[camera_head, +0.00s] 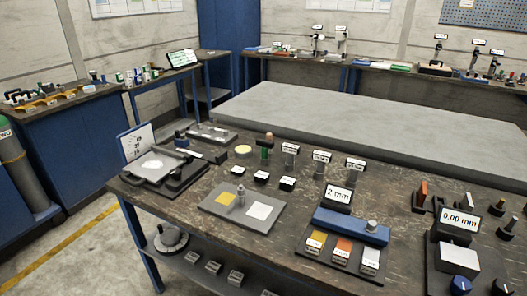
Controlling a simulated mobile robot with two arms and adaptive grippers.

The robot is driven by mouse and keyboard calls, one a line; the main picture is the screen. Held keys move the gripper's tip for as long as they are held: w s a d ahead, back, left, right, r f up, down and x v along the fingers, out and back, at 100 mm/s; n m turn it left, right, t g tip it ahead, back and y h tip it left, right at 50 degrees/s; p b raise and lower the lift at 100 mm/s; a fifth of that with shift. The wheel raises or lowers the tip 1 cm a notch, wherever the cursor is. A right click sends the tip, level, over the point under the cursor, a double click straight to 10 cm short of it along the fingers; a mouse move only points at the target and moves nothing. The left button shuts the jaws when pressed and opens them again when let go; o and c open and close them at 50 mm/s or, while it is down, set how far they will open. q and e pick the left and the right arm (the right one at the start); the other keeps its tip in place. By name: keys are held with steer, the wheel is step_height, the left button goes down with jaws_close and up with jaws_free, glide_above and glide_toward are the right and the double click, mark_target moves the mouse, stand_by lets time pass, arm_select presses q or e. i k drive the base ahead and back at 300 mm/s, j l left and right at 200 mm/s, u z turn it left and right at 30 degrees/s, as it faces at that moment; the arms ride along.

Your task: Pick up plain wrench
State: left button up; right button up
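I cannot make out a plain wrench for certain in the head view. Many small tools on the benches are too small to tell apart. The near dark workbench (172,207) holds a grey plate (215,210) with a yellow and a white square, a blue bar (350,226) behind colored pads, and a sign reading "2 mm" (338,195). A display reading "0.00 mm" (459,219) stands at the right. Neither of my grippers is in view.
A large grey slab (370,120) lies behind the near bench. A cluttered bench (330,62) runs along the back wall. Floor shows at the lower left.

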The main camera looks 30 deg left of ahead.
mark_target(265, 144)
steer(key=u, duration=1.25)
steer(key=i+j+z, duration=0.1)
steer(key=i, duration=0.25)
steer(key=i+j, duration=0.15)
steer(key=i, duration=0.2)
steer(key=i+j+z, duration=0.15)
steer(key=i, duration=0.25)
